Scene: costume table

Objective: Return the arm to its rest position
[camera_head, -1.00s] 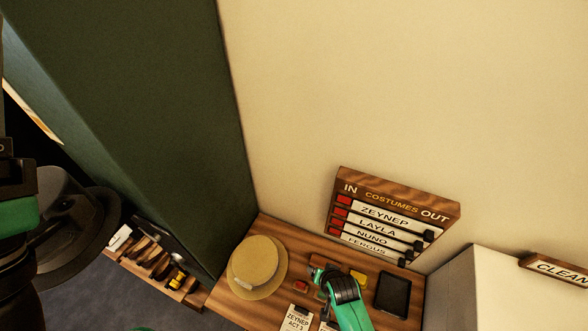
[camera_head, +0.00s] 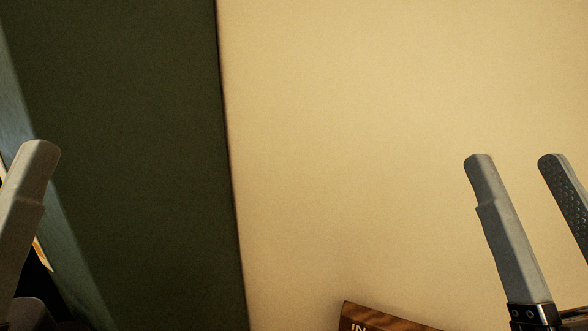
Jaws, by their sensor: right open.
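My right gripper (camera_head: 516,162) is at the right of the head view, pointing up. Its two grey fingers are apart, with nothing between them. My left gripper (camera_head: 28,205) shows only one grey finger at the left edge. Its other finger is out of view, so I cannot tell whether it is open or shut. Both grippers are in front of the walls and clear of any object that I see.
A cream wall (camera_head: 370,140) fills the middle and right. A dark green panel (camera_head: 135,150) stands at the left. The top corner of the wooden costumes board (camera_head: 375,318) shows at the bottom edge. The table is out of view.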

